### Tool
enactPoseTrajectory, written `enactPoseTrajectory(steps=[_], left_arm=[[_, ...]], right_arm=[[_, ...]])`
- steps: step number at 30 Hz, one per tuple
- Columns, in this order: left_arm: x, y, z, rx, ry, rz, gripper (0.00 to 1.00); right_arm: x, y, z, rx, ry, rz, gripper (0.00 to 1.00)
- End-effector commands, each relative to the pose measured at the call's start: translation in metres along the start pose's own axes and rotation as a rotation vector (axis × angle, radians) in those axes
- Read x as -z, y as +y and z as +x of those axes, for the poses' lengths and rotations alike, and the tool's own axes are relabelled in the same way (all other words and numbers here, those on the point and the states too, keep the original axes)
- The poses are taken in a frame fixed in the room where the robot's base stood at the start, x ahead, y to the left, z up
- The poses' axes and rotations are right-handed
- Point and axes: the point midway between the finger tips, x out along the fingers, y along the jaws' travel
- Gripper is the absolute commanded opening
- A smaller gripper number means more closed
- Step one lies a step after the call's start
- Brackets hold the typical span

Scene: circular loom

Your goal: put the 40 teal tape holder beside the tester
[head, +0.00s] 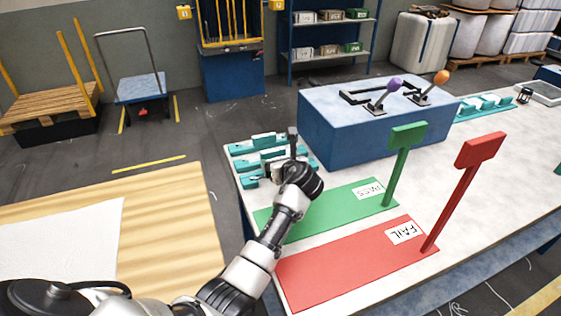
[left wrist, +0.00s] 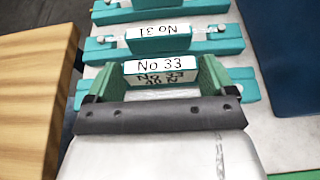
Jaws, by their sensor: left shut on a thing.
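Several teal holders (head: 264,140) with pale label blocks lie in a row at the left end of the table. My left gripper (head: 284,170) is over the nearer ones and hides part of them. In the left wrist view, its green fingers (left wrist: 162,80) are shut on a block of a teal holder (left wrist: 160,67). Another holder behind reads 31 upside down (left wrist: 158,31). The tester (head: 345,125) is a blue box with purple and orange levers. My right gripper is not in view.
A green PASS mat (head: 330,208) and a red FAIL mat (head: 345,270), each with an upright sign, lie in front of the tester. More teal parts (head: 482,108) lie on the table to its right. A wooden surface (head: 170,210) is at left.

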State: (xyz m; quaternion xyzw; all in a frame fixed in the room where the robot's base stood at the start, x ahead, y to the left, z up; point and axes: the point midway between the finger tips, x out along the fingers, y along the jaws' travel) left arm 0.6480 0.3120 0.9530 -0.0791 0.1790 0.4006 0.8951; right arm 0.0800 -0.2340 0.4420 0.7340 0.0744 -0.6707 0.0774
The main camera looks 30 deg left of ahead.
Motion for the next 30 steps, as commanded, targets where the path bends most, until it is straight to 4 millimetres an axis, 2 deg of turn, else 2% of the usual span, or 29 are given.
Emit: enactPoseTrajectory(steps=[1,3,10,14,24,30], left_arm=[[0.000,0.000,0.000,0.000,-0.001,0.000,0.89],[0.000,0.000,0.000,0.000,-0.001,0.000,0.99],[0.000,0.000,-0.001,0.000,0.000,0.000,1.00],[0.000,0.000,-0.009,0.000,-0.001,0.000,1.00],[0.001,-0.001,-0.075,0.003,0.000,-0.001,1.00],[0.001,0.000,-0.101,0.001,0.000,0.000,1.00]], right_arm=[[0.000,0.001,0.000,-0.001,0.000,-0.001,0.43],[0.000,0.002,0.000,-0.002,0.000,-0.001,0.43],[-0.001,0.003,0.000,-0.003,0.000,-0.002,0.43],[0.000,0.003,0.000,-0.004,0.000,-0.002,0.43],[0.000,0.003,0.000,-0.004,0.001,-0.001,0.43],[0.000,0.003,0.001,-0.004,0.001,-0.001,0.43]])
